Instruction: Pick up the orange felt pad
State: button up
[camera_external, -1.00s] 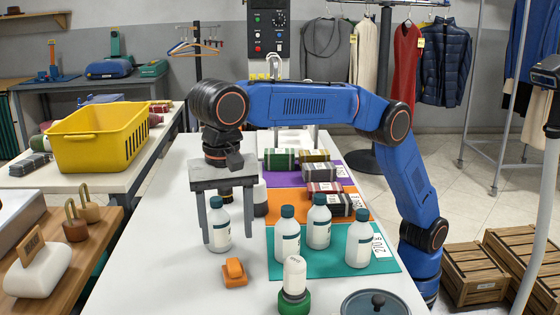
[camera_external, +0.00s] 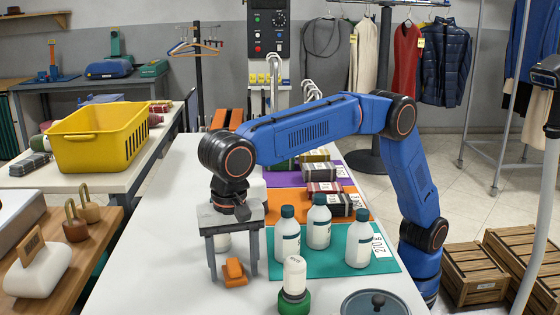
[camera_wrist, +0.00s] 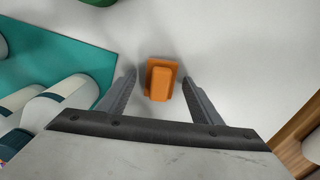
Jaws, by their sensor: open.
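The orange felt pad (camera_external: 234,272) lies on the white table near its front part, a small flat base with a raised block on top. In the wrist view the pad (camera_wrist: 160,80) shows whole, centred between and slightly beyond the two fingertips. My gripper (camera_external: 234,277) is open and points down, with one finger on each side of the pad in the external view. It also shows open and empty in the wrist view (camera_wrist: 158,83). I cannot tell the exact height of the fingertips above the table.
White bottles (camera_external: 318,228) with teal caps stand on the teal mat (camera_external: 337,266) right of my gripper. A green-based white container (camera_external: 294,280) stands in front, beside a dark lidded pot (camera_external: 375,303). The table (camera_external: 150,245) left of the pad is clear.

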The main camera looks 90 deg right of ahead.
jog(key=shift+c, duration=0.3)
jog(key=c, duration=1.1)
jog(key=shift+r, duration=0.15)
